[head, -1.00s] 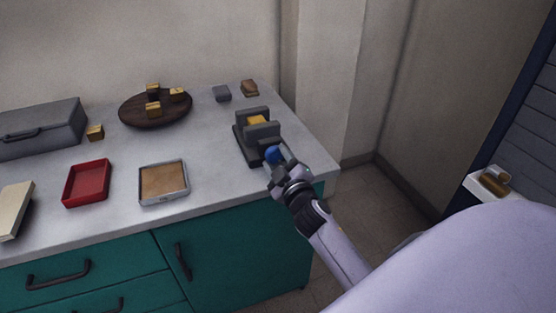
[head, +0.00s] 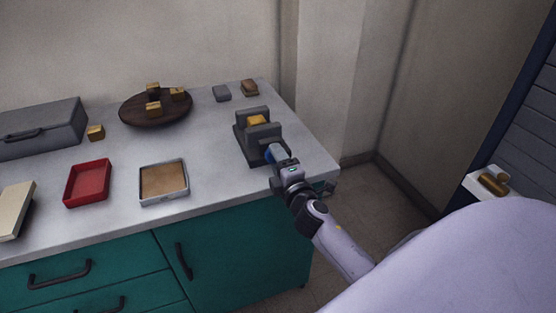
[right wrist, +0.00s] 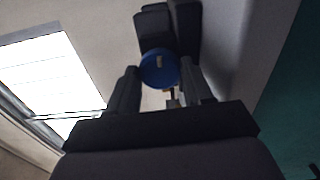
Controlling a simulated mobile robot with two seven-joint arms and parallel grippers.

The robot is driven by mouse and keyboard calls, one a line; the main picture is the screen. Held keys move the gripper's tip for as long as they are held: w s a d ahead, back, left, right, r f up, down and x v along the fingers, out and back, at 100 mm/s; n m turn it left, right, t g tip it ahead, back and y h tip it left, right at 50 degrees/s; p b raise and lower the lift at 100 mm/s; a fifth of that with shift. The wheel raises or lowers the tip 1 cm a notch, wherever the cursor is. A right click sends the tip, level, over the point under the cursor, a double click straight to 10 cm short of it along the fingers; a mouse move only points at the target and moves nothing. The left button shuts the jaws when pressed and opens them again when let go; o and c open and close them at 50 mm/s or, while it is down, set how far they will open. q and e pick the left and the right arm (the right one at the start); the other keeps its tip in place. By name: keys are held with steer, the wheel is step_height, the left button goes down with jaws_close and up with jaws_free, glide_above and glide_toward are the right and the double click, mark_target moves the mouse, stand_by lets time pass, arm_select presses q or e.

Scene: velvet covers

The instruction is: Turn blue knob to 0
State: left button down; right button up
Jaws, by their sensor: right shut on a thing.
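The blue knob (head: 269,155) is on the front of a dark grey vise-like device (head: 245,150) near the counter's right end. A yellow block (head: 256,120) sits between the device's upright jaws. My right gripper (head: 275,158) is shut on the knob from the front and hides most of it in the head view. In the right wrist view the round blue face (right wrist: 158,72) shows between the two dark fingers, with a small pale mark on it. I cannot read any scale or number. My left gripper is not in view.
A red tray (head: 67,197), a cork-lined tray (head: 144,201) and a dark round board (head: 130,118) with yellow blocks stand to the left. A grey case (head: 40,120) is at the far left. Small blocks (head: 222,93) lie behind the device. The counter edge is close below my gripper.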

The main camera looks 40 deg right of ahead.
steer(key=shift+n, duration=0.6)
steer(key=o, duration=1)
steer(key=shift+o, duration=0.2)
steer(key=shift+s, duration=0.15)
